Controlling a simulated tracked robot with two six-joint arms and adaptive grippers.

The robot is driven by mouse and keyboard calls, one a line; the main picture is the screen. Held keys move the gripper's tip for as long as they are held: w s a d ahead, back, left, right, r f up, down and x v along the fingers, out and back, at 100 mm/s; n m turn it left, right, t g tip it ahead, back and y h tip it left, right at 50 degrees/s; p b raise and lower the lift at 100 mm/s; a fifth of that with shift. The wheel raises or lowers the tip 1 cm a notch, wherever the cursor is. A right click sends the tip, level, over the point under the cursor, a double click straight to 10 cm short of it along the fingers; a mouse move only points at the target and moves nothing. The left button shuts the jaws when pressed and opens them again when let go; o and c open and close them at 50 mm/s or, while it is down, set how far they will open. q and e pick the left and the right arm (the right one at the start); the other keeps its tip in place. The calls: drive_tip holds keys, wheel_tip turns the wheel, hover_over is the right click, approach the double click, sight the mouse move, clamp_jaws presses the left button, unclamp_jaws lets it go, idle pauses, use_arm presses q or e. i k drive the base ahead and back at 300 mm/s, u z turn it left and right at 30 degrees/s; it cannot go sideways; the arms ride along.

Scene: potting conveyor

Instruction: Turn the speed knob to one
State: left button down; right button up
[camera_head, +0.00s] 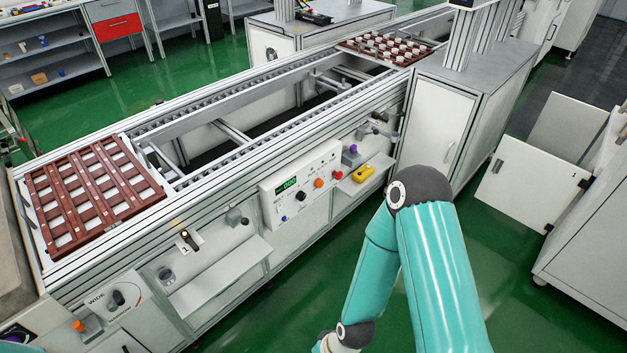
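A white control box (302,187) is mounted on the front side of the conveyor, at the middle of the view. It has a small green lit display (287,184), whose digits are too small to read surely. Below the display is a black knob (301,195), which may be the speed knob; its label and pointer are too small to read. Neither of my grippers is in view. One teal arm of mine stands in front at the right, bent at its elbow, its wrist cut off by the bottom edge, apart from the box.
The box also carries an orange button (318,183) and a red button (337,174). A yellow object (363,173) lies on a shelf beside it. A wide/narrow panel (113,303) is at lower left.

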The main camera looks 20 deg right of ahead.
sight(319, 182)
drive_tip(key=i, duration=0.85)
drive_tip(key=z, duration=0.05)
